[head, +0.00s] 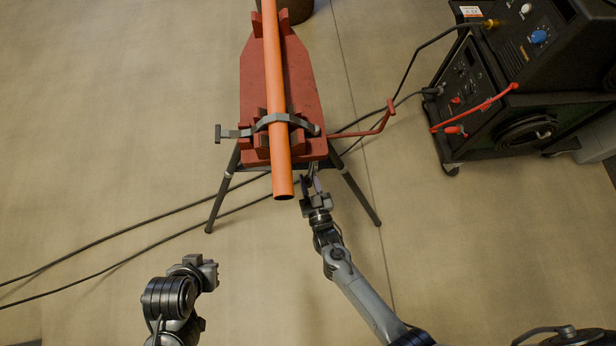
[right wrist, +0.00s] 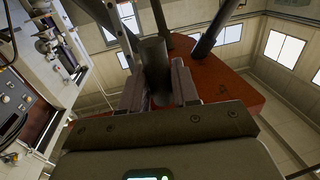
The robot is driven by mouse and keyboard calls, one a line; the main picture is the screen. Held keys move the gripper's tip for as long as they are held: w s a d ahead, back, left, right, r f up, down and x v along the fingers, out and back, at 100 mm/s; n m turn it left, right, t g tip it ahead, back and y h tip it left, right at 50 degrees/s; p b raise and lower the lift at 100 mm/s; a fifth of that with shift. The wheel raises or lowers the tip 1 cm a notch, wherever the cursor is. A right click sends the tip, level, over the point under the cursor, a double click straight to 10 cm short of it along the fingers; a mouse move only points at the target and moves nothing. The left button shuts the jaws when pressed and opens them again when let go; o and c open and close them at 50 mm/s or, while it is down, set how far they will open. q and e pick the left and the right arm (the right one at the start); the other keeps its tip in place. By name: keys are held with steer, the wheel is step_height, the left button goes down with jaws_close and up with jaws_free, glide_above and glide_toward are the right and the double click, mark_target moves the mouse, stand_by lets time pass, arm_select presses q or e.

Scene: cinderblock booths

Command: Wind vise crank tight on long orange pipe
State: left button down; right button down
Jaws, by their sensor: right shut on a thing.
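The long orange pipe (head: 275,90) lies lengthwise on the red vise stand (head: 300,80), its open end past the front edge. A grey clamp (head: 245,131) arches over the pipe. The red vise crank (head: 372,130) sticks out to the right, its handle bent upward, apart from both grippers. My right gripper (head: 314,186) is at the stand's front edge, right of the pipe end. In the right wrist view its fingers are shut on a dark grey cylinder (right wrist: 154,62), below the red stand; its far end is unclear. My left gripper (head: 209,272) hangs low on the left, its jaws unclear.
The stand has dark legs (head: 357,195) splayed to both sides. Black cables (head: 110,232) run across the floor. The floor in front of the stand is otherwise clear.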

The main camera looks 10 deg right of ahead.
steer(key=shift+d, duration=0.1)
stand_by(0.3)
steer(key=c, duration=1.1)
jaws_free()
steer(key=shift+w, duration=0.1)
steer(key=shift+o, duration=0.6)
steer(key=shift+d, duration=0.1)
steer(key=shift+s, duration=0.55)
steer(key=s+p, duration=0.1)
steer(key=s, duration=0.8)
steer(key=shift+s+d, duration=0.2)
steer(key=shift+s, duration=0.1)
